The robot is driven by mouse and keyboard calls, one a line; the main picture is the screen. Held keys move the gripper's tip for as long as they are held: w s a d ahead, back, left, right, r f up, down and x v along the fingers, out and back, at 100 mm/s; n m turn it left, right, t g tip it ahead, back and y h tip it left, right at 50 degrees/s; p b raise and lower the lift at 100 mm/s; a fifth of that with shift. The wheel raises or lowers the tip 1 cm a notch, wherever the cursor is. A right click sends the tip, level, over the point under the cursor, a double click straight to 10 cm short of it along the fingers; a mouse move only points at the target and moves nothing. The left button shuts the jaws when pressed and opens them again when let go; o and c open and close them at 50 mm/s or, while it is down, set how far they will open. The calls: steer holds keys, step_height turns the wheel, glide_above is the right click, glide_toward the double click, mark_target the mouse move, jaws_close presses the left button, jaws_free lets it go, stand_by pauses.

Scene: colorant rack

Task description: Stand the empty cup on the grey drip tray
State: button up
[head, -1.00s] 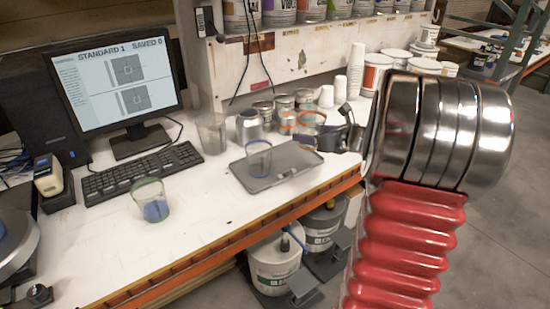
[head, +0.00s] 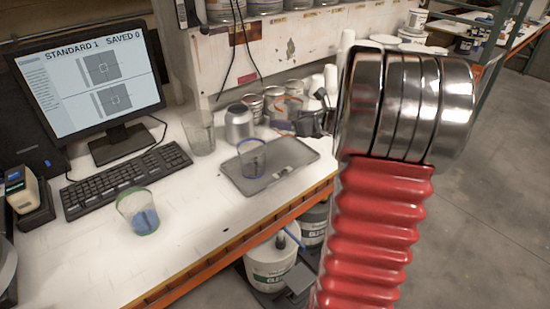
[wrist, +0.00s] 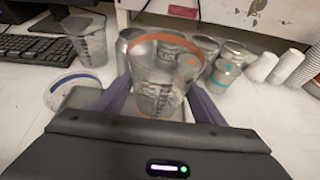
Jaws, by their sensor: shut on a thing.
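My gripper (wrist: 160,97) is shut on a clear cup with an orange rim (wrist: 155,70), one purple finger on each side. The held cup is upright and looks empty. In the head view, the orange-rimmed cup (head: 287,104) shows beyond the tray's far edge, partly hidden by my gripper (head: 290,123). The grey drip tray (head: 295,165) lies flat near the bench's front edge. A blue-rimmed clear cup (head: 252,158) stands on its left half; part of that cup's rim shows in the wrist view (wrist: 74,78). The tray's right half looks bare.
A clear cup (head: 199,133) and silver cans (head: 239,124) stand behind the tray. A green-rimmed cup with blue liquid (head: 140,212) stands in front of the keyboard (head: 125,180). White cup stacks (wrist: 290,65) stand at the wrist view's right.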

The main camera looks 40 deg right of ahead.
step_height(320, 180, down, 6)
steer(key=shift+r, duration=0.1)
stand_by(0.4)
steer(key=shift+f, duration=1.9)
steer(key=shift+f, duration=0.1)
steer(key=o, duration=1.1)
steer(key=v, duration=1.2)
steer(key=shift+s, duration=0.1)
